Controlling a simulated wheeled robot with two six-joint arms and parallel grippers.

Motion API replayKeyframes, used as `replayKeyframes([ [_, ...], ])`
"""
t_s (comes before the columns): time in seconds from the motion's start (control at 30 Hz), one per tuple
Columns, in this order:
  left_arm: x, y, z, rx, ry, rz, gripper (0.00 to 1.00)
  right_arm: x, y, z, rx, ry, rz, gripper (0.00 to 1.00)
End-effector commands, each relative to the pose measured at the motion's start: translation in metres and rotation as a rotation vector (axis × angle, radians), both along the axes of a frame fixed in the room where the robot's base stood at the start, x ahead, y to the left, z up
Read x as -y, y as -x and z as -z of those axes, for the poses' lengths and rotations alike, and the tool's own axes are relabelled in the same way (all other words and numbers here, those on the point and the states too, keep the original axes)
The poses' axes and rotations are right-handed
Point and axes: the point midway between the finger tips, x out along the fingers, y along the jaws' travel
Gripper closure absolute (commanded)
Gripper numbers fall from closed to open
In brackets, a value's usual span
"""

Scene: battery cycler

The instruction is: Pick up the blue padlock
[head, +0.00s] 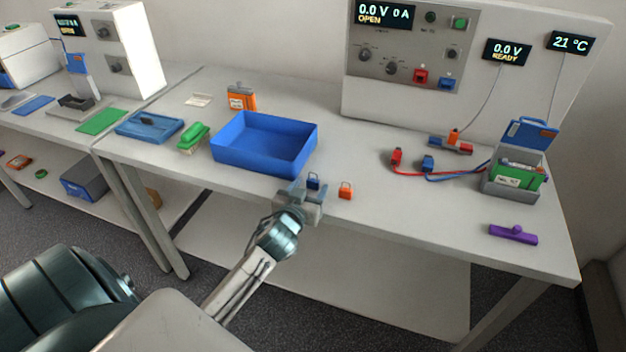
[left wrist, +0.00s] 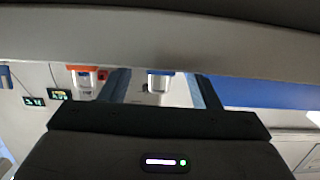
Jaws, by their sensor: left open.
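The blue padlock (head: 313,182) stands near the front edge of the bench, just right of the blue bin's front corner. My left gripper (head: 306,196) is open and right at the padlock, its jaws hiding part of it in the head view. In the left wrist view the blue padlock (left wrist: 159,73) shows between the two spread fingers (left wrist: 164,92), with a visible gap on each side. An orange padlock (head: 345,190) stands close to the right of the gripper; it also shows left of the fingers in the left wrist view (left wrist: 84,69). My right gripper is out of view.
The blue bin (head: 230,158) stands behind and left of the gripper. Red and blue leads (head: 428,164) run to a grey battery holder (head: 497,182) at the right. A purple object (head: 513,234) lies near the front right edge. The bench between is mostly clear.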

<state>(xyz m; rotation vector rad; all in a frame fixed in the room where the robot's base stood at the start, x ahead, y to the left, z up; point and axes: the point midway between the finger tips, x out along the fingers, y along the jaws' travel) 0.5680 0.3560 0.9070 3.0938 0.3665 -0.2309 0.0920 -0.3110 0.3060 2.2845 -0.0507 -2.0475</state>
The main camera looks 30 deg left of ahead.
Motion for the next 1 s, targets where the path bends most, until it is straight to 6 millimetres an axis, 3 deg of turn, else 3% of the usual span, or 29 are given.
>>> replayKeyframes([
  [0.2,-0.007,-0.027,0.002,0.000,0.000,0.001,0.44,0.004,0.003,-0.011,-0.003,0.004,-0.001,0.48],
  [0.47,-0.008,-0.031,0.004,0.000,0.000,0.001,0.44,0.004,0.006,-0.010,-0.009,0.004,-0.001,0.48],
  [0.5,-0.008,-0.031,0.004,0.000,0.000,0.001,0.46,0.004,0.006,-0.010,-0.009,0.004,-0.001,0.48],
  [0.7,-0.008,-0.030,0.004,0.000,0.000,0.001,0.85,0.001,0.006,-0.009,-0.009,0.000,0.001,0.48],
  [0.77,-0.008,-0.030,0.004,-0.001,0.000,0.001,0.94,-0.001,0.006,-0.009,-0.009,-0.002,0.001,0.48],
  [1.0,-0.008,-0.030,0.004,0.000,0.000,0.001,0.94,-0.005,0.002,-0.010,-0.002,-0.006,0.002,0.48],
])
